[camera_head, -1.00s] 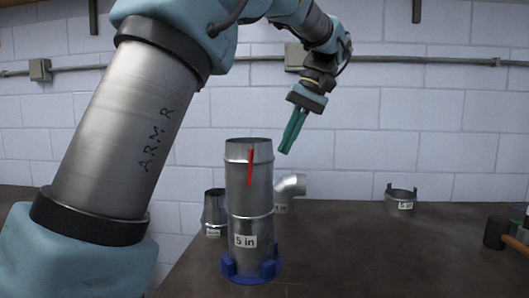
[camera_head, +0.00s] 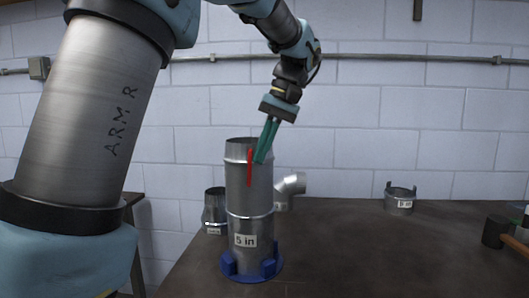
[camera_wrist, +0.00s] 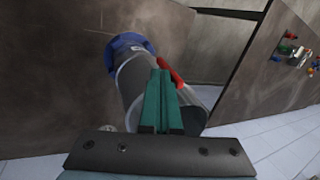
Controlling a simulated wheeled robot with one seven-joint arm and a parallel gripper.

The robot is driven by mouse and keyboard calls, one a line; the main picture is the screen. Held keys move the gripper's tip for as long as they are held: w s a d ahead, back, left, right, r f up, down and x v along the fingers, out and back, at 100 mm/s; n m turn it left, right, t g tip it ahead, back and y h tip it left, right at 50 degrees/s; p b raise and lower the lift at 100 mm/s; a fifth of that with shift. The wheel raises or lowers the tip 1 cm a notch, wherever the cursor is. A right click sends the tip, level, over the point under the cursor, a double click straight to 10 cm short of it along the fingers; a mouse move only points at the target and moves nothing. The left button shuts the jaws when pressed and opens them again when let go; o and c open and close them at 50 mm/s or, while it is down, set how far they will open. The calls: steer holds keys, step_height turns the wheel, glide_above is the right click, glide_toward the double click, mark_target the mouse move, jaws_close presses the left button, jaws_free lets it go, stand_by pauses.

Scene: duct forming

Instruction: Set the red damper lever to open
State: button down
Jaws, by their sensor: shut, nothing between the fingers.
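The red damper lever (camera_head: 250,168) stands roughly upright on the side of the upper metal duct (camera_head: 236,198), which is labelled "5 in" lower down. The duct stands upright in a blue base (camera_head: 251,268) on the table. My gripper (camera_head: 261,160) has its green fingers shut and empty, pointing down just right of the lever's upper part. In the wrist view the lever (camera_wrist: 172,73) shows beside the green fingertips (camera_wrist: 160,75), partly hidden behind them. I cannot tell whether the fingers touch it.
A small reducer (camera_head: 214,210) stands left behind the duct, and an elbow (camera_head: 291,186) stands right behind it. A collar with tabs (camera_head: 400,199) is further right. A hammer (camera_head: 499,231) lies at the right edge. The table between (camera_head: 370,245) is clear.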

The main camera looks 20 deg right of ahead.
steer(key=shift+w+a+r+h, duration=0.15)
steer(key=shift+a+h, duration=0.25)
steer(key=shift+a, duration=0.1)
